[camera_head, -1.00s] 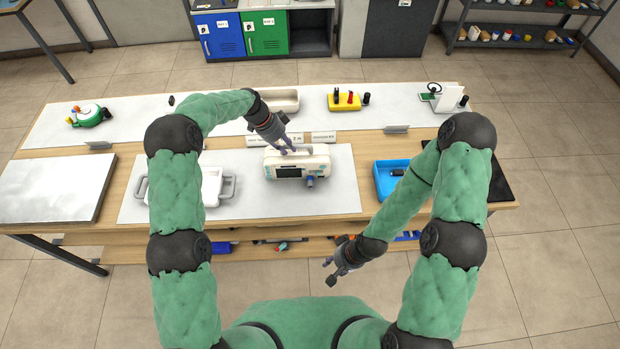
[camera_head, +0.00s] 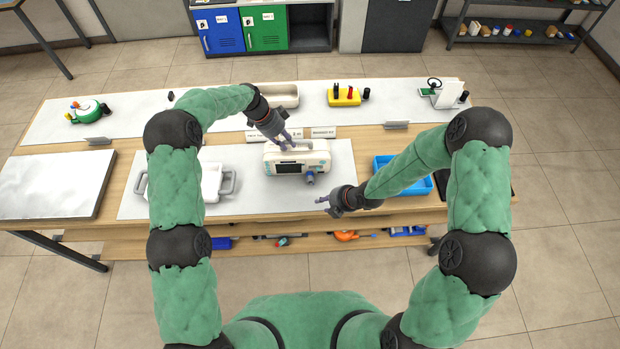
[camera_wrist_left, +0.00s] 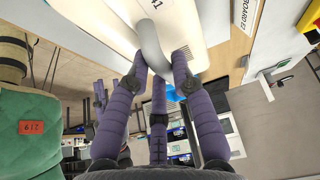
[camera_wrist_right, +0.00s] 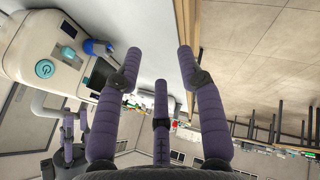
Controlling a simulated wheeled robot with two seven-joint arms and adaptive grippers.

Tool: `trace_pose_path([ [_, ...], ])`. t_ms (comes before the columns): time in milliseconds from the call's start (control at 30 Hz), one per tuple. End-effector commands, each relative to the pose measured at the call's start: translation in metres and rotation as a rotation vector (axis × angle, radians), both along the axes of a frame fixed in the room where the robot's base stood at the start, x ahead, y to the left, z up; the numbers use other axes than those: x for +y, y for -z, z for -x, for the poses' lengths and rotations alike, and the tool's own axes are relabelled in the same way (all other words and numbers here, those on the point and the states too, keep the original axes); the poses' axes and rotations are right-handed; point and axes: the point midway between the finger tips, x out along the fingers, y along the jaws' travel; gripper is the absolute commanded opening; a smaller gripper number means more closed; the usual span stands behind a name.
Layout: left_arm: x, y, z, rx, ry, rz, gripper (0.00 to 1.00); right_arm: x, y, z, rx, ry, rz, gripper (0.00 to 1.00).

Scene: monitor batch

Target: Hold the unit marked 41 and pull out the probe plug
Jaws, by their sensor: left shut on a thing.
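The unit (camera_head: 285,168) is a white box with a dark screen, standing on the white mat at the middle of the table. The digits 41 (camera_wrist_left: 156,4) show on its top in the left wrist view. My left gripper (camera_head: 287,141) is shut on the grey handle (camera_wrist_left: 152,45) on top of the unit. The probe plug (camera_head: 310,178) is a blue-and-grey piece at the unit's front right; it also shows in the right wrist view (camera_wrist_right: 97,48). My right gripper (camera_head: 323,203) is open and empty, in front of the plug and apart from it.
A white tray with grey handles (camera_head: 228,182) stands left of the unit. A blue bin (camera_head: 418,187) stands to the right, partly behind my right arm. The mat right of the unit is clear.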

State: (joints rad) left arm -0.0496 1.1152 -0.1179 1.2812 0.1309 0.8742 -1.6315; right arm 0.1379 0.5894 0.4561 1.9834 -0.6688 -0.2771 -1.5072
Motion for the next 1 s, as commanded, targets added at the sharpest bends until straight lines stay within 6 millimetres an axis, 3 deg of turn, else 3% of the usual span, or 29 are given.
trace_pose_path([
  [200, 0.0, 0.001, 0.001, 0.003, 0.001, 0.0, 0.0, -0.001, -0.022, -0.035, -0.282, -0.402, 0.174, 0.39],
  [433, 0.0, 0.001, 0.001, 0.004, 0.002, 0.0, 0.0, -0.003, -0.038, -0.057, -0.483, -0.7, 0.326, 0.39],
  [700, 0.0, 0.001, 0.001, 0.004, 0.002, 0.0, 0.0, -0.001, -0.039, -0.066, -0.552, -0.805, 0.384, 0.39],
  [1000, 0.0, 0.001, 0.001, 0.003, 0.001, 0.0, 0.0, 0.013, -0.013, -0.079, -0.549, -0.804, 0.382, 0.39],
])
